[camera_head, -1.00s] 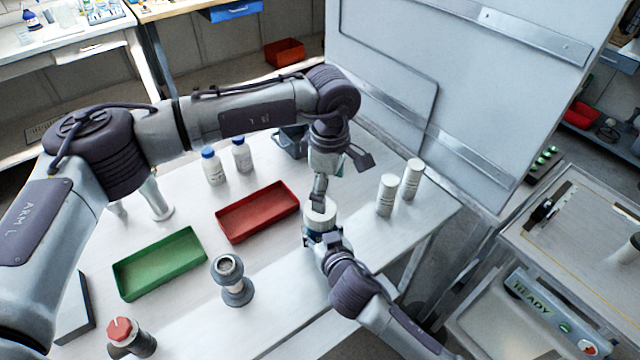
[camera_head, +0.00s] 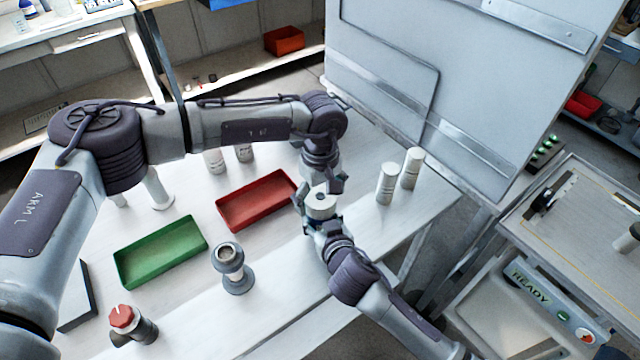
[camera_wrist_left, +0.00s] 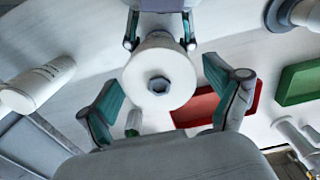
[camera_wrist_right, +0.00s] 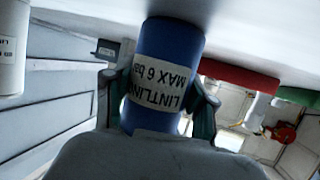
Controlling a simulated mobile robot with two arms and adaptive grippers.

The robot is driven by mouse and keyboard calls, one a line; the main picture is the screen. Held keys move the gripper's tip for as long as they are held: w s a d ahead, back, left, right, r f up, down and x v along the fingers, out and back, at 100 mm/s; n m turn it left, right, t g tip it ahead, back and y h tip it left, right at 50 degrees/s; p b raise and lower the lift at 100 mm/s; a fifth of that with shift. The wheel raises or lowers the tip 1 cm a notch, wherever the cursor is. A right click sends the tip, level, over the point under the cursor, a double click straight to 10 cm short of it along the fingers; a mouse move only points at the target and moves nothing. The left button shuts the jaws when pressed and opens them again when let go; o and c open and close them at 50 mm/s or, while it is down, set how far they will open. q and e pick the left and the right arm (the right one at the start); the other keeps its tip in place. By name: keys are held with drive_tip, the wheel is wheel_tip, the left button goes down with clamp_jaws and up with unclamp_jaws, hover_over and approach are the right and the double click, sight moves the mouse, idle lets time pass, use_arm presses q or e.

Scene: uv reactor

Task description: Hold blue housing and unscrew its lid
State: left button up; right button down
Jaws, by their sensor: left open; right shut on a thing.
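The blue housing (camera_wrist_right: 165,65) stands in my right gripper (camera_wrist_right: 158,100), with a white printed label facing the right wrist camera. Both fingers of the right gripper press on its sides. Its round white lid (camera_wrist_left: 160,75), with a dark hex piece at the centre, faces the left wrist camera and also shows in the head view (camera_head: 320,207). My left gripper (camera_head: 321,190) is open just over the lid. In the left wrist view its two teal-padded fingers (camera_wrist_left: 165,98) stand wide on either side, apart from the lid. The thread between lid and housing is hidden.
A red tray (camera_head: 232,221) and a green tray (camera_head: 160,275) lie on the table left of the grippers. Two white cylinders (camera_head: 387,184) stand to the right, before a grey cabinet panel (camera_head: 400,60). A grey fitting (camera_head: 232,268) and a red-knobbed part (camera_head: 123,320) stand in front.

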use_arm(q)
drive_tip(key=shift+f, duration=0.45)
drive_tip(key=c, duration=1.2)
drive_tip(key=n, duration=2.3)
drive_tip(key=shift+r, duration=0.1)
drive_tip(key=shift+r, duration=0.2)
